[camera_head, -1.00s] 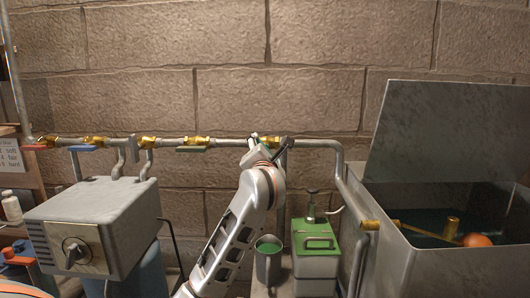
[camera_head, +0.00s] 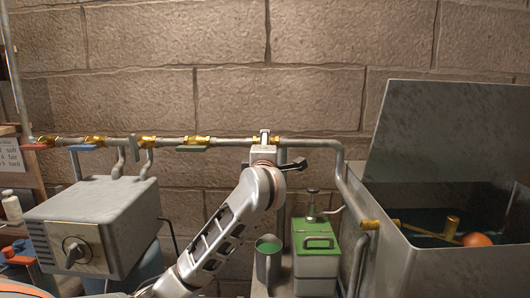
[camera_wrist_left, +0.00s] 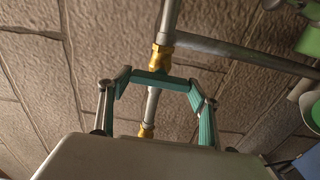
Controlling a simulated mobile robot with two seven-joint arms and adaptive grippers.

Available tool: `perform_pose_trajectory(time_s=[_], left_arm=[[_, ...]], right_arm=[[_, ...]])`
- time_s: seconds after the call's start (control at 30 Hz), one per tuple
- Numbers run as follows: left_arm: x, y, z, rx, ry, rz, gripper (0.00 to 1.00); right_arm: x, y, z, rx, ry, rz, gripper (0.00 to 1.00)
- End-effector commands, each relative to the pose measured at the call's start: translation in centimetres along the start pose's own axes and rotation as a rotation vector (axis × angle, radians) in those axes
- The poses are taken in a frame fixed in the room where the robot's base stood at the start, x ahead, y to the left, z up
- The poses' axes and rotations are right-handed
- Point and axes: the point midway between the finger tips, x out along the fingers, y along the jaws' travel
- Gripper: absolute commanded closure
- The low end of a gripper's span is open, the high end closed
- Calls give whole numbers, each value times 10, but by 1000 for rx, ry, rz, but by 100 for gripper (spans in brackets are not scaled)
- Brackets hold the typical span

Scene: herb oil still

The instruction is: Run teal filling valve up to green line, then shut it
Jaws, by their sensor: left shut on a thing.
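The supply pipe (camera_head: 225,141) runs along the block wall. My left gripper (camera_head: 265,137) is at a brass valve on it, left of where the pipe bends down to the tank. In the left wrist view my left gripper (camera_wrist_left: 162,84) is shut on the teal handle (camera_wrist_left: 166,82), which looks crosswise to the pipe. The brass valve body (camera_wrist_left: 162,58) is just beyond it. In the head view my gripper and wrist hide the handle. The metal tank (camera_head: 440,262) at right holds dark liquid with an orange float (camera_head: 477,240). I cannot make out a green line. My right gripper is not in view.
Other valves with red (camera_head: 37,147), blue (camera_head: 83,148) and green (camera_head: 192,149) handles sit left on the pipe. A grey box with a dial (camera_head: 90,225) stands at left. A green-topped container (camera_head: 316,245) and a cup (camera_head: 268,262) stand below my gripper.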

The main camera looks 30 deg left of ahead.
Motion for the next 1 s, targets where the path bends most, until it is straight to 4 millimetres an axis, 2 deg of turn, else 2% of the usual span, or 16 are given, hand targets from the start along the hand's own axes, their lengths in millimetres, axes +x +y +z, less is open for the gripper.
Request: perform_pose_trajectory(time_s=[0.53, 0.57, 0.6, 0.63, 1.0], left_arm=[[0, 0, 0, 34, -1, 0, 59], [0, 0, 0, 34, -1, 0, 35], [0, 0, 0, 34, -1, 0, 25], [0, 0, 0, 34, -1, 0, 21], [-2, 0, 0, 30, -1, 0, 21]], right_arm=[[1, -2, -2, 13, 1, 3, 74], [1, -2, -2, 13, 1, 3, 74], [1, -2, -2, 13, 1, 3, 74], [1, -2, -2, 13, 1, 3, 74], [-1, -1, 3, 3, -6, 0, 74]])
